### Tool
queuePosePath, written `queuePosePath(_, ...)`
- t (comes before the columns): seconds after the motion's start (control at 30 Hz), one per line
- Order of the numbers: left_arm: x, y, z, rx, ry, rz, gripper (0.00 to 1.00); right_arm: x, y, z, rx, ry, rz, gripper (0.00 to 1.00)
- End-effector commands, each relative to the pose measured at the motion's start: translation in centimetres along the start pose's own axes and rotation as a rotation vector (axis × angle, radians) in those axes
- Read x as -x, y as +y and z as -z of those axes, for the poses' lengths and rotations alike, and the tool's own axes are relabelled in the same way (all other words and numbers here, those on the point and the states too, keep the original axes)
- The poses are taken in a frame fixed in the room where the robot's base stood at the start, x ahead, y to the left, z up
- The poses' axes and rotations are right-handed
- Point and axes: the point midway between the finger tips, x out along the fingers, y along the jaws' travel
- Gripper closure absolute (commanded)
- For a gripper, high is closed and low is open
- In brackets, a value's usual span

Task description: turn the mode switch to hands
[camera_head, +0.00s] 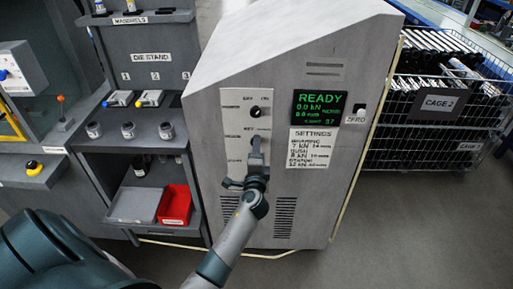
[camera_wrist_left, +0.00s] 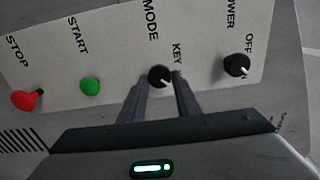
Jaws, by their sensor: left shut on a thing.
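The mode switch (camera_wrist_left: 159,77) is a small black round knob with a white pointer mark, under the words MODE and KEY on a pale control panel (camera_wrist_left: 115,50). In the left wrist view its pointer slants toward the lower right. No label reading HANDS is legible. My left gripper (camera_wrist_left: 158,85) has one finger on each side of the knob and is shut on it. In the head view the left gripper (camera_head: 257,148) is against the grey cabinet's panel, and its fingers largely hide the switch.
The black power knob (camera_wrist_left: 237,65), green START button (camera_wrist_left: 90,86) and red STOP button (camera_wrist_left: 27,99) flank the switch. The cabinet (camera_head: 335,75) has a READY screen (camera_head: 319,106). A die stand (camera_head: 150,70) is left, with a red bin (camera_head: 175,203); a wire cage (camera_head: 435,105) is right.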

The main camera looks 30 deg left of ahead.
Motion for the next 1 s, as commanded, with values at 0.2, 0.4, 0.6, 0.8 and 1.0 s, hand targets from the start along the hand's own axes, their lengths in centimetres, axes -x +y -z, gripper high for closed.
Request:
queuePosePath(0.2,-0.1,-0.1,-0.1,-0.001,-0.001,0.002,0.59,0.0,0.1,0.0,0.000,0.000,-0.001,1.00)
queuePosePath(0.4,0.0,-0.1,0.0,0.000,-0.001,0.001,0.53,0.0,0.3,-0.1,0.001,-0.001,-0.003,1.00)
queuePosePath(0.6,0.1,0.0,0.0,0.001,0.000,0.000,0.53,0.0,0.5,-0.1,0.002,-0.001,-0.005,1.00)
queuePosePath(0.8,1.4,0.2,0.0,0.001,0.000,0.000,0.53,-0.3,0.5,-0.2,0.002,-0.001,-0.005,1.00)
queuePosePath(1.0,4.3,0.3,0.0,0.002,0.000,-0.001,0.53,-1.0,0.5,-0.2,0.002,-0.002,-0.005,1.00)
